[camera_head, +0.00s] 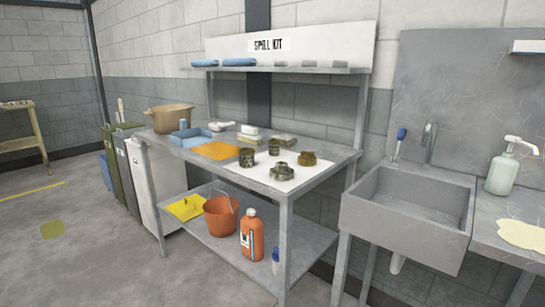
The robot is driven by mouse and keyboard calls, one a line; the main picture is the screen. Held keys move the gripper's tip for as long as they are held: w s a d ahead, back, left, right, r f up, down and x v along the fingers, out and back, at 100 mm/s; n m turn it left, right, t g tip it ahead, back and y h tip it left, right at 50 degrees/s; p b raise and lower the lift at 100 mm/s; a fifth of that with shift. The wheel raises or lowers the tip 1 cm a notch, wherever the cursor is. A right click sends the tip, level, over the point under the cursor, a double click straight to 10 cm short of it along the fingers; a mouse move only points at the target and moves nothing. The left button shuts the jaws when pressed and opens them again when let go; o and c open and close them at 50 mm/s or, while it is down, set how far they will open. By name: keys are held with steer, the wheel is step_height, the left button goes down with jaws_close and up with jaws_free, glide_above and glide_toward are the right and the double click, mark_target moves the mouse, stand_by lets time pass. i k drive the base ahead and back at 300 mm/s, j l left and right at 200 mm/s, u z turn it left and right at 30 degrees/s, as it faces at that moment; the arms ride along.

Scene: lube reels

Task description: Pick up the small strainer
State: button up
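Several small metal parts stand on a white sheet at the right of the steel bench (318,174). They are a dark green cylinder (246,157), a smaller dark cylinder (274,147), a low, wide dark fitting (282,171) at the front and a brass-coloured piece (307,158) at the right. One of them may be the small strainer; at this size I cannot tell which. The parts stand apart from one another. My gripper and arm are not in view.
An orange cloth (216,151), blue tray (190,138) and tan pot (171,117) are on the bench's left. A shelf (290,70) overhangs its back. Below are an orange bucket (220,216) and bottle (251,235).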

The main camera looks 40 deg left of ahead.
mark_target(274, 145)
steer(key=i+u, duration=0.15)
steer(key=u, duration=0.25)
steer(key=i+u, duration=0.15)
steer(key=u, duration=1.15)
